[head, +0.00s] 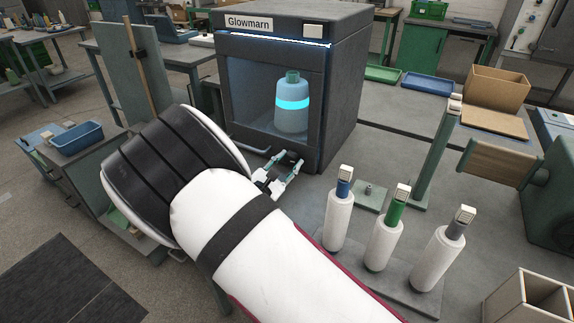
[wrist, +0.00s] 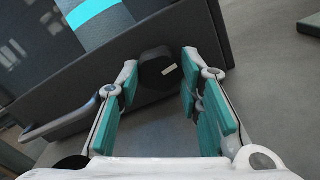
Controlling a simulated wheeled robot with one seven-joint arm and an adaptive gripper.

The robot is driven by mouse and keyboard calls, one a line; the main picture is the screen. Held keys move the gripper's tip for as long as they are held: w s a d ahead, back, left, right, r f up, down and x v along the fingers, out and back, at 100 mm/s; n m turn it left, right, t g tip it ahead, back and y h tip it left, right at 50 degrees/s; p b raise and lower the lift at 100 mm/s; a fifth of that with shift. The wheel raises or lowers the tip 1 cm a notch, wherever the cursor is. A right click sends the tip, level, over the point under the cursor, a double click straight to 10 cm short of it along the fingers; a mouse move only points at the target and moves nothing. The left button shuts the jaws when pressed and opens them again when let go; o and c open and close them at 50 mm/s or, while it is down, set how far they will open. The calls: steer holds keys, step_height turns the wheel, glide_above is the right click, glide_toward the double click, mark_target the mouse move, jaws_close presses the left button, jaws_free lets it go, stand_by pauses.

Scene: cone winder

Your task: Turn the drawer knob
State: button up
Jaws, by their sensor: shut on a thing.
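The drawer knob (wrist: 158,70) is dark and round with a small pale mark. In the wrist view it sits on the lower front of the dark cabinet, between my fingertips. My gripper (wrist: 160,75) is shut on the knob, one teal-padded finger on each side. In the head view my gripper (head: 279,172) reaches the cabinet's lower right front, and the knob (head: 291,157) is partly hidden by the fingers. The cabinet (head: 342,100), labelled Glowmarn, holds a blue bottle with a glowing cyan band (head: 291,104) behind its front window.
A bar handle (wrist: 62,125) runs along the cabinet front left of the knob. Three white cones with blue, green and grey tops (head: 384,243) stand close on the right. A green post (head: 437,150) rises behind them.

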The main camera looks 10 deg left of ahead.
steer(key=shift+m, duration=0.6)
steer(key=shift+m, duration=0.3)
steer(key=o, duration=1.2)
steer(key=shift+c, duration=0.2)
steer(key=v, duration=1.2)
